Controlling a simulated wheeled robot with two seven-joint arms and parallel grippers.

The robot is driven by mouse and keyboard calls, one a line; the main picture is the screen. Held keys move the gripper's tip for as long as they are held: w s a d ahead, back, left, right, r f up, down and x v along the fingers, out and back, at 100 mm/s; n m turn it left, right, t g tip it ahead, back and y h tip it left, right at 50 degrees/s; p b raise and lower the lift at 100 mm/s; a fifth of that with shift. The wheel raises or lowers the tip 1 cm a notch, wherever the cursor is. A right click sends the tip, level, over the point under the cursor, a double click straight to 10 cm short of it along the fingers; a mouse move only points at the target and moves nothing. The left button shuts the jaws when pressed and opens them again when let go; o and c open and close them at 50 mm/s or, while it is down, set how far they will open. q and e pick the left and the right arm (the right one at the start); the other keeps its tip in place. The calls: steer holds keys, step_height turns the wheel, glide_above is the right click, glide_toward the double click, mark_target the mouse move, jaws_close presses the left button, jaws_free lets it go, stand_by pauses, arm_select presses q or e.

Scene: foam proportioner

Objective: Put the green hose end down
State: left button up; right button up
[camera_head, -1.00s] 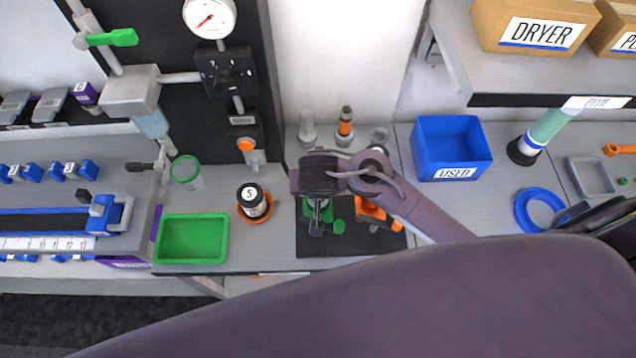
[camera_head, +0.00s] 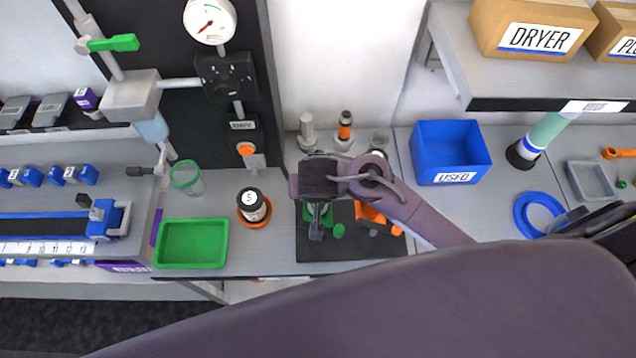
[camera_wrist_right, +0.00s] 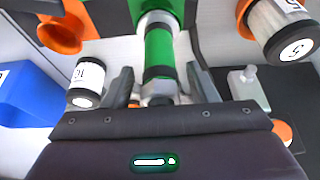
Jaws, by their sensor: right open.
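The green hose end (camera_wrist_right: 160,50), a green cylinder with dark bands and a metal collar, lies between the fingers of my right gripper (camera_wrist_right: 163,85) in the right wrist view. The fingers are open, one on each side of it, with gaps visible. Beyond it is a green holder part (camera_wrist_right: 148,10). In the head view, my right gripper (camera_head: 317,228) is over the dark mat (camera_head: 320,253), and the wrist hides most of the hose end. My left gripper is not in view.
An orange holder (camera_head: 372,217) stands right of the gripper. Bottle 5 (camera_head: 252,206) and a green tray (camera_head: 192,243) are to the left. A blue USED bin (camera_head: 450,152) stands to the right. The wrist view shows bottle 10 (camera_wrist_right: 86,82). A large purple arm link of mine crosses the foreground.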

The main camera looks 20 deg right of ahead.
steer(key=v, duration=1.1)
steer(key=shift+r+b, duration=0.3)
steer(key=shift+b, duration=0.15)
steer(key=shift+s+a, duration=0.1)
steer(key=shift+s, duration=0.05)
